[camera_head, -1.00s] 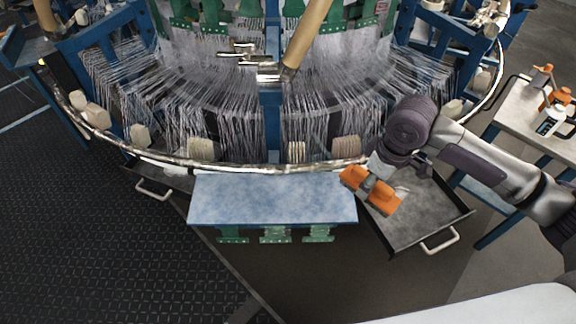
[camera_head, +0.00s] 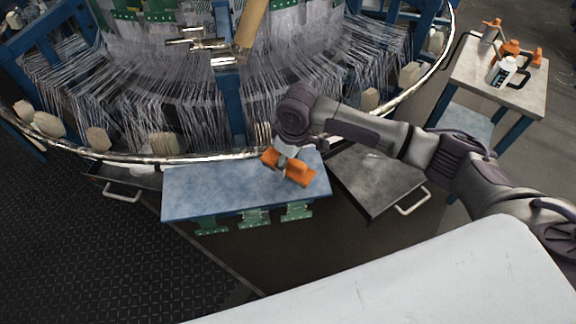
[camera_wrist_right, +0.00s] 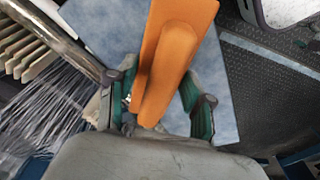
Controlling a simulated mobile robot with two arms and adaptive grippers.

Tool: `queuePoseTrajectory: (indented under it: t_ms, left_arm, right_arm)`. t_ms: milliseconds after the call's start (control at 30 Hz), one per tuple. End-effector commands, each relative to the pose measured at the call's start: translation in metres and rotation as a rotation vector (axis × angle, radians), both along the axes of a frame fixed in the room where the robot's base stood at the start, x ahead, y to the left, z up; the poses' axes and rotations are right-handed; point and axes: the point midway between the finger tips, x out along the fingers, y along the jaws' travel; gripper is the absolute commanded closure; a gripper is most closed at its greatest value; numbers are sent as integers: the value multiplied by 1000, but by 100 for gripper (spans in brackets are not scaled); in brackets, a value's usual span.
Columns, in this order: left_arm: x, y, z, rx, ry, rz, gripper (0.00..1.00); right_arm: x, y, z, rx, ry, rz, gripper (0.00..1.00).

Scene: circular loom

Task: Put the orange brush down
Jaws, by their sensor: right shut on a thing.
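The orange brush (camera_head: 299,174) is in my right gripper (camera_head: 286,163), over the right end of the blue-grey shelf (camera_head: 215,190) in the head view. In the right wrist view the brush (camera_wrist_right: 168,62) lies between the two green-edged fingers of the gripper (camera_wrist_right: 160,105), which are shut on it. The shelf (camera_wrist_right: 110,25) shows behind and below it. I cannot tell whether the brush touches the shelf. My left gripper is not in view.
The circular loom with its metal rim (camera_head: 230,155) and white threads stands behind the shelf. The left part of the shelf is clear.

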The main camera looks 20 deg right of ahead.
Motion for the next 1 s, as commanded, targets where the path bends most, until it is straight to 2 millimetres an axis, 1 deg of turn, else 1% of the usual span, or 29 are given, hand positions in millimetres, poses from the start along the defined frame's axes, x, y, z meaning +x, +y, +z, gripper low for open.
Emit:
queuePoseTrajectory:
  t_ms: [33, 133, 500, 533, 667, 700, 1000]
  left_arm:
    - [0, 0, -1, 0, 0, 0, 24]
    - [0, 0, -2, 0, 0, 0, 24]
    - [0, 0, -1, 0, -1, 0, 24]
    - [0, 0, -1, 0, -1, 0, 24]
    - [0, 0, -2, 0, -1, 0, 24]
    - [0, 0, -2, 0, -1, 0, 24]
    - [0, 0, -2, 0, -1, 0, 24]
  right_arm:
    - [-1, 0, -10, -2, 3, -1, 96]
    - [0, -1, -23, -2, 1, 0, 96]
    - [0, 0, -27, 0, 0, 1, 96]
    - [-1, 0, -28, -1, 1, 1, 47]
    - [0, 0, -28, -1, -1, 1, 25]
    - [0, 0, -28, -1, -1, 1, 23]
    - [0, -1, -26, -1, -1, 1, 23]
